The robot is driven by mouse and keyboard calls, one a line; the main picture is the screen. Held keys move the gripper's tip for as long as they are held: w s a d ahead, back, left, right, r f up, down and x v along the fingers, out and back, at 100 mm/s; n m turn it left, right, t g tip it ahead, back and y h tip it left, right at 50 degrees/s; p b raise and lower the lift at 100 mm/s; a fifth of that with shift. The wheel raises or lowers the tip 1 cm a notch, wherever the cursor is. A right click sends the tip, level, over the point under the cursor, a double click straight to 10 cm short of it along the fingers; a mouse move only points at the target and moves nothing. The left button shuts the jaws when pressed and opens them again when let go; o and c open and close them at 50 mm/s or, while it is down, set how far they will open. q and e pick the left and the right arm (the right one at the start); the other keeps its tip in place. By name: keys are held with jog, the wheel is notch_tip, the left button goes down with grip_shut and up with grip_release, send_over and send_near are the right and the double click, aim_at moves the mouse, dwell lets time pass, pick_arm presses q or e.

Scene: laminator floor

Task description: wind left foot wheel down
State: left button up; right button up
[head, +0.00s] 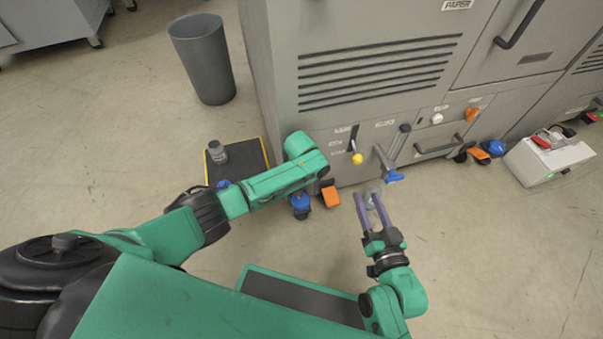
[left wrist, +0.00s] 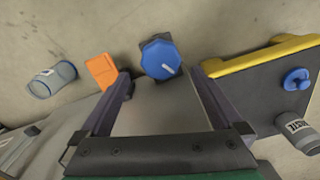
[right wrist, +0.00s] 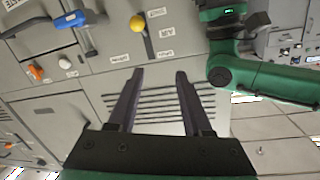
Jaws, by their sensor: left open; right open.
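The left foot wheel is a blue knob (head: 300,203) low at the machine's front left corner, beside an orange pedal (head: 331,196). In the left wrist view the blue wheel (left wrist: 160,59), with a white mark on its face, lies just beyond and between the fingertips of my left gripper (left wrist: 163,76). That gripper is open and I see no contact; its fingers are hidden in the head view. The orange pedal (left wrist: 102,71) is left of it. My right gripper (head: 367,194) is open and empty, in front of the machine's lower panel.
A black mat with yellow edging (head: 251,154) holds a grey can (head: 217,151) and a small blue part (left wrist: 297,78). A clear cylinder (left wrist: 52,80) is near the pedal. A yellow-knobbed lever (head: 357,158) and blue-handled crank (head: 393,177) project from the panel. A bin (head: 203,60) stands left.

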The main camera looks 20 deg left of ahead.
pick_arm(q)
notch_tip(320, 180, up, 3)
jog(key=shift+f+p, duration=0.15)
jog(key=shift+p, duration=0.6)
jog(key=r+p, duration=0.1)
notch_tip(320, 180, up, 5)
jog(key=p, duration=0.3)
send_over(301, 200)
jog(key=shift+d+f+b, duration=0.1)
jog(key=shift+b, duration=0.2)
pick_arm(e)
jog(key=s+f+g, duration=0.3)
jog(key=s+g, duration=0.1)
jog(key=s, duration=0.2)
jog(key=shift+s, duration=0.4)
jog(key=shift+a+r, duration=0.1)
